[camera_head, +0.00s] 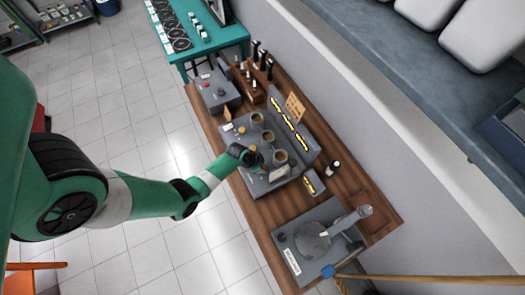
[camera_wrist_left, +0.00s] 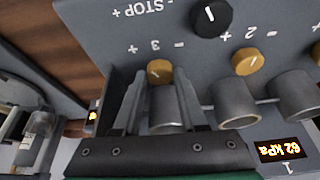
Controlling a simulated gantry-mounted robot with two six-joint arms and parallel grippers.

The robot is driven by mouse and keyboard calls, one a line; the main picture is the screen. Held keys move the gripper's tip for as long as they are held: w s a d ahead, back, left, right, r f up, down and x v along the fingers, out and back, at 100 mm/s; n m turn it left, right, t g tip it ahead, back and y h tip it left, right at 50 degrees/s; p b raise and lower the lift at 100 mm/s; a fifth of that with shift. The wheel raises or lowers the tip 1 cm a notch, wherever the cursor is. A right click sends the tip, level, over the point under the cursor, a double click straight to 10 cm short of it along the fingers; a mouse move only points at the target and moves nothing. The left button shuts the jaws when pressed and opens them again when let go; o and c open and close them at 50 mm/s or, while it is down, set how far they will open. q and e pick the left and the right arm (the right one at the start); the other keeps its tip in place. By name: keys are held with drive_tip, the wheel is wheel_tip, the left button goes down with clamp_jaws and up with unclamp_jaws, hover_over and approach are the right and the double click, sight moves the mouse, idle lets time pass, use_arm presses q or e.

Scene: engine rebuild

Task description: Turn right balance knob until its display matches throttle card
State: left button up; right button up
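The grey balance unit (camera_head: 262,140) with three round throttle barrels stands on the wooden bench in the head view. My left gripper (camera_head: 252,159) is over its front right end. In the left wrist view the panel is upside down. The brass knob marked 3 (camera_wrist_left: 159,71) shows between the tips of my left gripper (camera_wrist_left: 159,77), which look apart with a small gap each side. A second brass knob (camera_wrist_left: 247,61) is marked 2. The display marked 1 (camera_wrist_left: 280,148) reads 62 kPa. Display 3 is not visible. A tan card (camera_head: 294,107) stands behind the unit; its text is unreadable.
A black STOP knob (camera_wrist_left: 211,16) is on the panel. Metal barrels (camera_wrist_left: 235,102) stand close to my fingers. A grey fixture (camera_head: 318,240) is at the bench's right end, a grey box (camera_head: 217,92) at its left. A wall runs behind the bench.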

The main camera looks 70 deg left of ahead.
use_arm(q)
clamp_jaws()
drive_tip(key=shift+n, duration=0.3)
drive_tip(key=n+y+p, duration=0.1)
drive_tip(key=n, duration=0.2)
drive_tip(key=shift+d+y, duration=0.15)
drive_tip(key=shift+y, duration=0.15)
drive_tip(key=shift+w+d+n+g+y, duration=0.1)
drive_tip(key=shift+n+g+y, duration=0.4)
drive_tip(key=shift+n, duration=1.2)
drive_tip(key=o, duration=0.7)
unclamp_jaws()
